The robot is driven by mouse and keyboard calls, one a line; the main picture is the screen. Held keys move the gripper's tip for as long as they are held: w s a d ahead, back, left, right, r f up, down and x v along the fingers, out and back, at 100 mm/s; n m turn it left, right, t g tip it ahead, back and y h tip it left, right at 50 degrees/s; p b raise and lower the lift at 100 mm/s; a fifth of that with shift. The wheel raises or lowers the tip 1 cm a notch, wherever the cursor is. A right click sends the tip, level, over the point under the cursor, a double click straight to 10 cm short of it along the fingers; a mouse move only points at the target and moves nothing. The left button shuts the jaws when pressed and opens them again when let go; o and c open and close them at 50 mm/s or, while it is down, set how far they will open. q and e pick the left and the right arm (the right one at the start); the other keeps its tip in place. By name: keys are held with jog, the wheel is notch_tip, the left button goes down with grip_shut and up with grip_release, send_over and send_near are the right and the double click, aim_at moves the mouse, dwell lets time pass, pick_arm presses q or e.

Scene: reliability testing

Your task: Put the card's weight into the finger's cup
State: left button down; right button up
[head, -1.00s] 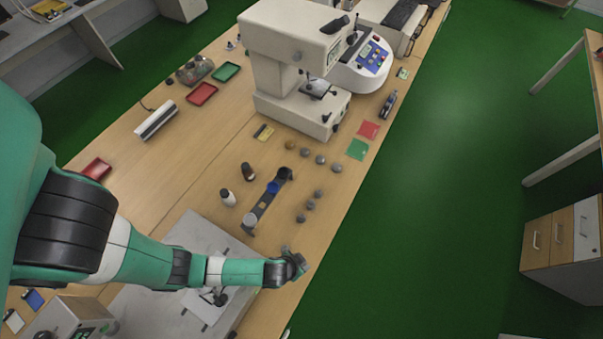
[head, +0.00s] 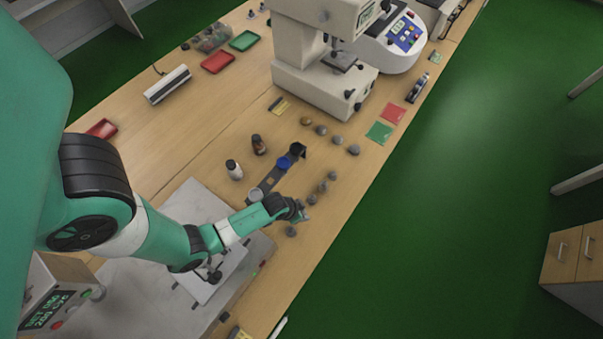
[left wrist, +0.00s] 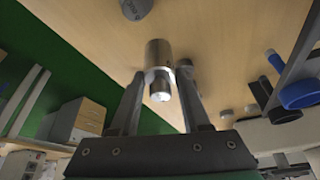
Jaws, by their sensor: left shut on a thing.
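My left gripper (head: 299,211) is low at the table's right side, beside the row of grey weights. In the left wrist view the gripper (left wrist: 162,85) is shut on a shiny grey cylindrical weight (left wrist: 158,58) with a pale knob; I cannot tell whether it is clear of the table. The finger, a dark strip (head: 263,186), lies left of the gripper with a blue cup (head: 284,162), a black end part (head: 298,150) and a white cup (head: 255,194). The blue cup also shows in the left wrist view (left wrist: 302,94). A small yellow-and-black card (head: 278,105) lies farther back. My right gripper is not in view.
Several loose weights lie nearby, including a brass one (head: 305,121) and a grey one (head: 291,231) just in front of the gripper. A large white machine (head: 322,70) stands behind. Green and red squares (head: 379,132) lie right.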

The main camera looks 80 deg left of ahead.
pick_arm(q)
jog(key=f+b, duration=0.1)
jog(key=a+f, duration=0.1)
jog(key=f, duration=0.1)
jog(key=shift+a+f+b, duration=0.1)
jog(key=shift+a+b, duration=0.05)
jog(key=shift+b, duration=0.2)
jog(key=shift+f, duration=0.3)
jog(key=shift+f, duration=0.2)
jog(key=shift+c, duration=1.8)
grip_release()
